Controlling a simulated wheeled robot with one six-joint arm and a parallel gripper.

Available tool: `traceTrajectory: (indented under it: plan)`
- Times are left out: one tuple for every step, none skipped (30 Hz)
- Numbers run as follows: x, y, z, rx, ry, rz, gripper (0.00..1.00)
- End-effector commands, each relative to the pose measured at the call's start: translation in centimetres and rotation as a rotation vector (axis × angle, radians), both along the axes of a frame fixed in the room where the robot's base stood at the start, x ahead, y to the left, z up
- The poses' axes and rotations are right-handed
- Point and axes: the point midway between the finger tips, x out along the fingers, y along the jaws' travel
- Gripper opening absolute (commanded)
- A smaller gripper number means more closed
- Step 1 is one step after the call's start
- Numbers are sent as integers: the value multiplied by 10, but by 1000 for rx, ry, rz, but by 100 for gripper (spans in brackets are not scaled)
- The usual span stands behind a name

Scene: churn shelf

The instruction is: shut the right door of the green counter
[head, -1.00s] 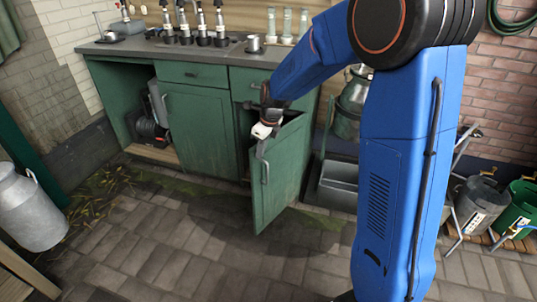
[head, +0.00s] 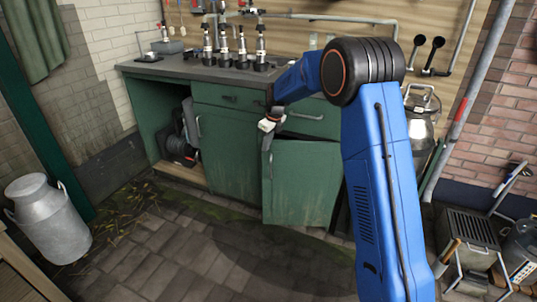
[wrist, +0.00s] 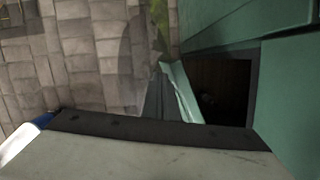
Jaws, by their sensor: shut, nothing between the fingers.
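The green counter (head: 228,94) stands against the back wall. Its right door (head: 305,185) is ajar, its handle edge standing out from the front, with a dark gap along its top. In the wrist view the door (wrist: 181,92) shows as a narrow green strip beside the dark inside of the counter (wrist: 222,88). My gripper (head: 267,145) is shut and empty, pointing down at the upper handle-side corner of the door. I cannot tell whether it touches the door.
The counter's middle door (head: 228,150) is shut; the left bay is open with a dark reel (head: 178,145) inside. A milk can (head: 50,220) stands at the left. A metal churn (head: 422,120) is right of the counter. The paved floor in front is clear.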

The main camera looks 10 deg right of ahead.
Motion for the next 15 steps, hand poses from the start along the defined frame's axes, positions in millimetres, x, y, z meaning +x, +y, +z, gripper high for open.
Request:
traceTrajectory:
  plan:
    - [8, -1, 0, 0, 0, 0, 0]
    - [12, -2, 0, -1, -1, -1, 0]
    - [17, -3, -1, -1, -1, -1, 0]
    - [20, -4, 0, -1, -1, -1, 0]
    - [22, -4, 0, -1, -1, -1, 0]
    - [25, -5, 0, 0, 0, -1, 0]
    - [27, -5, 0, 0, 0, -1, 0]
    - [29, -6, 0, 0, 0, -1, 0]
    - [31, -6, 0, 0, 0, -1, 0]
    - [32, -6, 0, 0, 0, -1, 0]
    - [32, -6, 0, 0, 0, -1, 0]
    - [33, -7, 0, 0, 0, -1, 0]
    - [33, -7, 0, 0, 0, -1, 0]
    - [34, -7, 0, 0, 0, -1, 0]
    - [34, -7, 0, 0, 0, -1, 0]
